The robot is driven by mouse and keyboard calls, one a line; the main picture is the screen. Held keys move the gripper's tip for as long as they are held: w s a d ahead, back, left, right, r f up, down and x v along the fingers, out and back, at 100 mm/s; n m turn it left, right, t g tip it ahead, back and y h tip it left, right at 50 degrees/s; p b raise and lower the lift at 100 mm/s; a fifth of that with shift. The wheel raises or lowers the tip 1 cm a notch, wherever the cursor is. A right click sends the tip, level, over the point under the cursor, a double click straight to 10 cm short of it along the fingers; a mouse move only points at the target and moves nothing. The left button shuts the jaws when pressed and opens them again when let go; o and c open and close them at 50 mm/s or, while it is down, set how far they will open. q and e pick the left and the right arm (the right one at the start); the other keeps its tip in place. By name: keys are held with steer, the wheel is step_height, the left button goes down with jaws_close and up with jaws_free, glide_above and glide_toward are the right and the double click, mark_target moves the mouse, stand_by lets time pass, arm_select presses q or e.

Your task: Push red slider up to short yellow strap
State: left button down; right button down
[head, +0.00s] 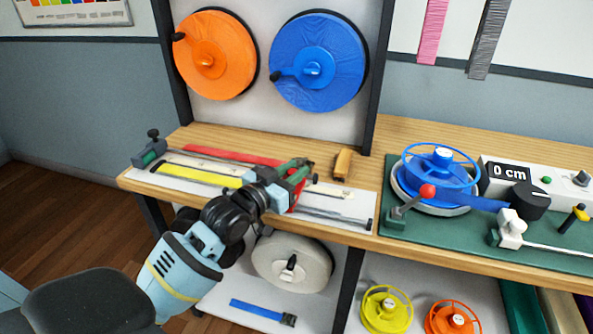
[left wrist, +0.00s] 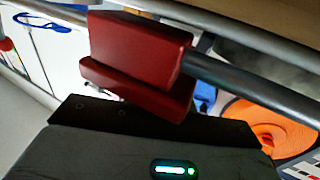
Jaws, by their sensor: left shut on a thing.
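The red slider (left wrist: 138,42) fills the upper middle of the left wrist view, next to a grey metal rod (left wrist: 255,85). In the head view only a red sliver of it (head: 299,199) shows beside my left gripper (head: 300,180). My left gripper is shut on the slider; its fingertips are partly hidden. The yellow strap (head: 203,174) lies flat on the white board (head: 345,206), left of the gripper. Its right end lies close to my wrist. My right gripper is not in view.
A red strap (head: 232,156) lies behind the yellow one. A clamp (head: 149,150) stands at the board's left end. A wooden block (head: 342,164) lies right of the gripper. A green board (head: 450,240) with a blue reel (head: 440,180) stands farther right.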

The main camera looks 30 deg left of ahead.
arm_select(q)
steer(key=shift+a, duration=0.15)
steer(key=c, duration=1.2)
jaws_free()
steer(key=shift+a, duration=0.1)
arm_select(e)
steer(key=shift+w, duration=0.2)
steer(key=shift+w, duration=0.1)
arm_select(q)
steer(key=s, duration=0.6)
steer(key=shift+s+a, duration=0.35)
steer(key=shift+s, duration=0.6)
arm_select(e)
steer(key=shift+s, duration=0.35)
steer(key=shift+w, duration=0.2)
